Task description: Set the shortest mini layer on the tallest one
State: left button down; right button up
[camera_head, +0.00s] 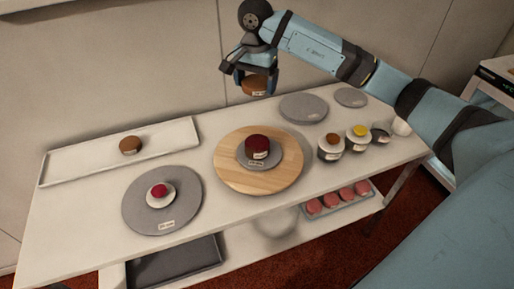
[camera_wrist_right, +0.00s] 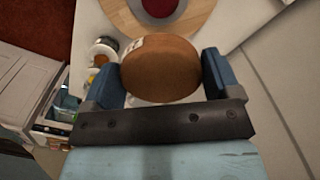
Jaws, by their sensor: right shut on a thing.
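My right gripper (camera_head: 256,80) is shut on a brown round layer (camera_head: 254,88) with a pale label, held above the back of the table. In the right wrist view the same layer (camera_wrist_right: 160,68) sits between the two blue fingers. A dark red layer (camera_head: 257,146) with a label stands on a small grey disc (camera_head: 243,163) on the round wooden board (camera_head: 230,178). A small brown layer (camera_head: 130,145) lies on the long white tray (camera_head: 70,168) at the left. A small red layer (camera_head: 158,190) sits on a white round piece (camera_head: 151,200). My left gripper is out of view.
The white round piece rests on a large grey disc (camera_head: 136,215) at front left. Two empty grey discs (camera_head: 303,106) (camera_head: 350,97) lie at back right. Several small jars (camera_head: 331,153) stand at the right. A lower shelf holds a dark tray (camera_head: 175,267) and pink rounds (camera_head: 346,193).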

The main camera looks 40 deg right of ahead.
jog(key=p, duration=0.1)
send_over(256, 143)
notch_tip(256, 143, down, 15)
jog(key=shift+r, duration=0.15)
notch_tip(256, 143, down, 5)
jog(key=shift+r+p, duration=0.1)
jog(key=shift+p, duration=0.2)
